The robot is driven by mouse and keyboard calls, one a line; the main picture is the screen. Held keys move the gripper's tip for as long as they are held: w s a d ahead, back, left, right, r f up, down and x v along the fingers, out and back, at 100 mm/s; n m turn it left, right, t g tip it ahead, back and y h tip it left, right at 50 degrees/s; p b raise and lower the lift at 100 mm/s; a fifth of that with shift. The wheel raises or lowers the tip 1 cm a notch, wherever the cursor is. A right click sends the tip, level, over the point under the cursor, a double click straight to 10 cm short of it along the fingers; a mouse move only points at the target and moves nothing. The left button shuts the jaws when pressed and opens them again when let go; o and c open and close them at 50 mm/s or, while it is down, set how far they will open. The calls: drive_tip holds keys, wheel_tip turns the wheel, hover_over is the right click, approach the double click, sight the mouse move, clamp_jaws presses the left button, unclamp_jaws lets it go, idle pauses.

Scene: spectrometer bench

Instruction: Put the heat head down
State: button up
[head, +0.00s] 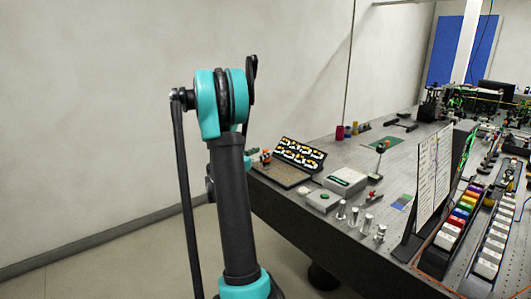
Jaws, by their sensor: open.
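I cannot tell for sure which thing is the heat head. A small orange and dark item (265,157) stands at the left edge of the bench (290,207), right beside my arm, and is too small to make out. A small post with a red top (383,147) stands farther back on the bench. My arm rises in the middle of the picture, with its elbow at the top. My gripper does not show; it is out of the picture or hidden behind the arm.
A dark panel with yellow and white shapes (299,153) leans near the bench's left end. Pale boxes (345,180) and several metal posts (365,222) stand along the front edge. An upright white board (434,175) and rows of coloured blocks (460,213) stand right. Floor at left is clear.

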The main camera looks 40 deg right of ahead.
drive_tip(key=s+a+f+m+y, duration=0.5)
drive_tip(key=s+a, duration=0.4)
drive_tip(key=a, duration=0.4)
drive_tip(key=s+a+f+m+y, duration=0.6)
drive_tip(key=s+a+m, duration=0.3)
drive_tip(key=a, duration=0.4)
drive_tip(key=s+a+f+m+y, duration=0.6)
drive_tip(key=s+a, duration=0.3)
drive_tip(key=a, duration=0.4)
drive_tip(key=shift+s+a+f+m+g, duration=0.2)
drive_tip(key=shift+a+f+m+g, duration=0.15)
drive_tip(key=shift+m, duration=0.25)
